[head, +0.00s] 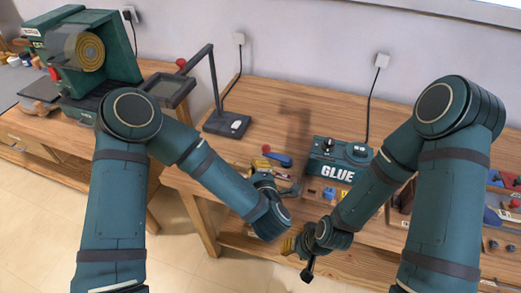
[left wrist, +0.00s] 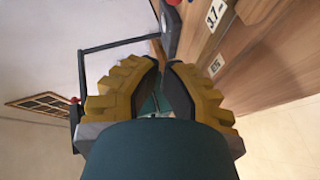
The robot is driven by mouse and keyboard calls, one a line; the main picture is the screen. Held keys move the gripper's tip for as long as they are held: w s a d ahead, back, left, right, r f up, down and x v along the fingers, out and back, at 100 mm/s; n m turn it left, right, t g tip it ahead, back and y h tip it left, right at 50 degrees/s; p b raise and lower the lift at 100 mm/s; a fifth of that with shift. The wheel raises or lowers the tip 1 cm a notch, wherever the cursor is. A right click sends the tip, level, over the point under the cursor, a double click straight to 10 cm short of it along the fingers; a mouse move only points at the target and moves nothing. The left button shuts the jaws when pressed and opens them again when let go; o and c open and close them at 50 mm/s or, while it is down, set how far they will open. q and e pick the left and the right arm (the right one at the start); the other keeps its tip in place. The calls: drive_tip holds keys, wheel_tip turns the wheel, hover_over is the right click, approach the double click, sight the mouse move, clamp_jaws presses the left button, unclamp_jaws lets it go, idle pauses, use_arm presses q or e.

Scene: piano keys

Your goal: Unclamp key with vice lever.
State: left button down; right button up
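My left gripper (head: 264,172) is over the workbench, left of the glue machine. In the left wrist view its yellow fingers (left wrist: 163,68) nearly meet at the tips, with no held object clearly seen between them. My right gripper (head: 291,245) is at the bench's front edge, its yellow fingers pointing left, small and partly hidden by its wrist. A black bar with a rounded end (head: 308,272) hangs just below it; I cannot tell whether this is the vice lever. The vice and clamped key are not clearly visible. A faint, blurred brown upright shape (head: 295,125) shows behind my left gripper.
The glue machine (head: 336,160) stands on the workbench (head: 275,98). A blue-and-red tool (head: 278,159) lies near my left gripper. A black-framed stand (head: 222,122) is at the back left. A green machine (head: 100,45) stands at far left. Small parts lie at the right.

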use_arm(q)
drive_tip(key=x, duration=0.7)
drive_tip(key=shift+f+b, duration=0.1)
drive_tip(key=shift+b, duration=0.25)
drive_tip(key=w, duration=0.1)
drive_tip(key=w+d+f, duration=0.1)
drive_tip(key=shift+w+d+f+b, duration=0.15)
drive_tip(key=shift+w+d+b, duration=0.1)
drive_tip(key=shift+w+b, duration=0.1)
drive_tip(key=shift+w+d+f, duration=0.1)
drive_tip(key=shift+w+d, duration=0.25)
drive_tip(key=shift+w, duration=0.05)
use_arm(e)
drive_tip(key=shift+w+f, duration=0.2)
drive_tip(key=shift+f, duration=0.6)
use_arm(q)
drive_tip(key=shift+a, duration=0.1)
use_arm(e)
drive_tip(key=shift+d, duration=0.1)
